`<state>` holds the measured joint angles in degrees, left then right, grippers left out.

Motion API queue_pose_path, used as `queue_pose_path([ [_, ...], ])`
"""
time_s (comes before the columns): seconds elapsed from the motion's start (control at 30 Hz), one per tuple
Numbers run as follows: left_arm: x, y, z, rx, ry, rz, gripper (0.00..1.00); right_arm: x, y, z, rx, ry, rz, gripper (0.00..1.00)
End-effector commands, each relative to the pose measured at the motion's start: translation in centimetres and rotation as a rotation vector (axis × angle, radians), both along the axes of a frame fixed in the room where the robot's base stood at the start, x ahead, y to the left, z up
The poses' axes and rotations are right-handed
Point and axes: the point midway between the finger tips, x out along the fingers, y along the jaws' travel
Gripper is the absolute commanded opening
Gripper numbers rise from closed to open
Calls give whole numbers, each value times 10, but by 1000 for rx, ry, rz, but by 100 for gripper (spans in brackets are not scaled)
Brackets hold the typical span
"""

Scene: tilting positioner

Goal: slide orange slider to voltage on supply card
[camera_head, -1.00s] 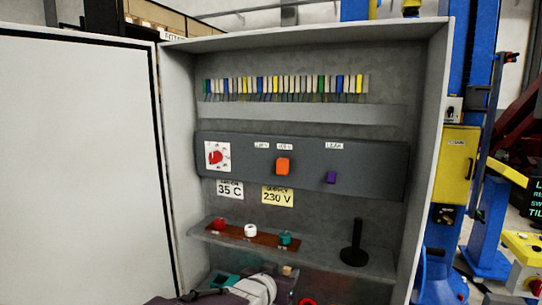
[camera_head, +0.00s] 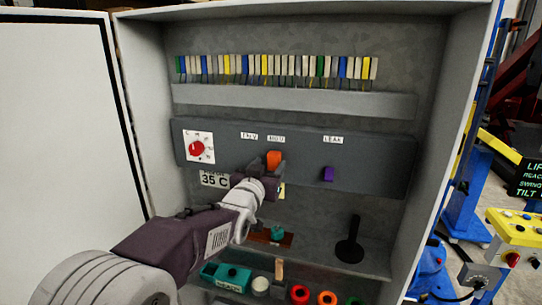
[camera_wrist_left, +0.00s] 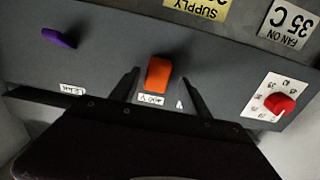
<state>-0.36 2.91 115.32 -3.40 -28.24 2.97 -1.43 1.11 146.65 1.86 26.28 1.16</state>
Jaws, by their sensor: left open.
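The orange slider (camera_head: 273,160) sits on the dark grey panel (camera_head: 370,170), below the right one of two small white labels. My left gripper (camera_head: 264,172) is open at the slider. In the wrist view its two fingers (camera_wrist_left: 162,85) stand either side of the slider, with gaps on both sides. The yellow supply card (camera_head: 282,191) is mostly hidden behind the gripper; in the wrist view (camera_wrist_left: 197,8) its number is cut off. My right gripper is out of view.
A red knob (camera_head: 197,149) is on the panel's left and a purple slider (camera_head: 328,174) on its right. A 35 C card (camera_head: 214,180) hangs below. A black post (camera_head: 350,245) stands on the shelf. The cabinet's right wall (camera_head: 440,170) bounds the space.

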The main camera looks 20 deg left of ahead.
Motion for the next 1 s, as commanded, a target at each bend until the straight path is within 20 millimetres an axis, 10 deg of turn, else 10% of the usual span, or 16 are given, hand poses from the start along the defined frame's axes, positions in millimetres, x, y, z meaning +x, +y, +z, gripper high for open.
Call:
queue_pose_path([
  [0.43,24,-1,0,-1,-1,0,55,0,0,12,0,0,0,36],
  [0.67,24,-1,0,-1,-1,0,0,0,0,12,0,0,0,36],
  [1.0,24,-1,0,0,-1,0,0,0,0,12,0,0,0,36],
])
